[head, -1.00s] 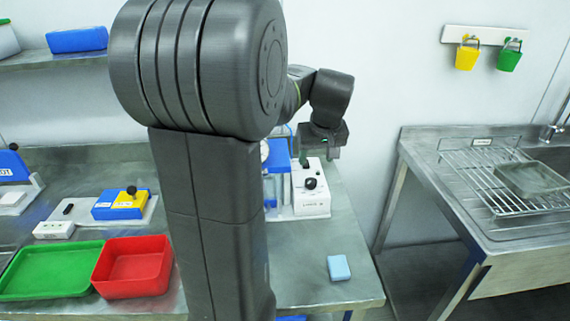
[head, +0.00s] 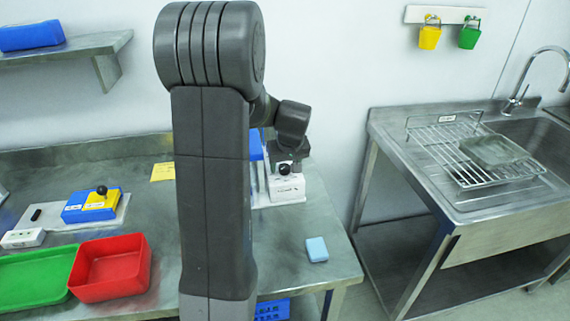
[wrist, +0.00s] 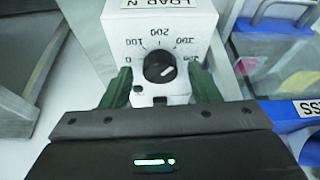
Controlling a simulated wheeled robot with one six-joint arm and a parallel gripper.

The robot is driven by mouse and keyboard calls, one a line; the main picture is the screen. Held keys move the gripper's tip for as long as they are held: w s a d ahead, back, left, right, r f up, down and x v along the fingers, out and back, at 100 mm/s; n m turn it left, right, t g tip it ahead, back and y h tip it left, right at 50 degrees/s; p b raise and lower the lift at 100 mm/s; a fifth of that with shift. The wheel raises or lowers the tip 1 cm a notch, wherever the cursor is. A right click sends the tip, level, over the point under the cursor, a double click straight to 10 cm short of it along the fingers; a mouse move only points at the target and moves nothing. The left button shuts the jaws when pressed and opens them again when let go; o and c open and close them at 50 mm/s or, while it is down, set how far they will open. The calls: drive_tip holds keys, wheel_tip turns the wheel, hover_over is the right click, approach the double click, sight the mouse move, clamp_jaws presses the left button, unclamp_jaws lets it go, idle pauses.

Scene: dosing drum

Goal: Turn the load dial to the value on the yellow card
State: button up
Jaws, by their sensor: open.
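The load dial is a black knob (wrist: 160,67) with a pale pointer mark, on a white box (head: 288,190) labelled LOAD N. In the wrist view its scale numbers appear upside down, with 200 at the top; the pointer mark lies toward the lower right. My gripper (wrist: 160,74) is open, its green fingers on either side of the knob with gaps between. In the head view my gripper (head: 290,162) is just above the knob. The yellow card (head: 162,172) lies at the back of the bench, partly beside my arm; its writing is too small to read.
Blue equipment (wrist: 290,112) stands close beside the dial box. A light-blue block (head: 317,249) lies near the bench's front right edge. A red tray (head: 112,268) and a green tray (head: 35,278) are at left. A sink bench (head: 440,195) stands right, across a gap.

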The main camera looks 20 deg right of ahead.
drive_tip(key=shift+w+f, duration=0.1)
drive_tip(key=shift+f, duration=0.1)
drive_tip(key=c, duration=1)
drive_tip(key=shift+o, duration=0.2)
drive_tip(key=shift+m+h, duration=0.3)
drive_tip(key=shift+m, duration=0.2)
drive_tip(key=o, duration=1)
drive_tip(key=shift+c, duration=0.2)
drive_tip(key=shift+r, duration=0.15)
drive_tip(key=b+v, duration=0.1)
drive_tip(key=v, duration=1.2)
drive_tip(key=shift+r, duration=0.3)
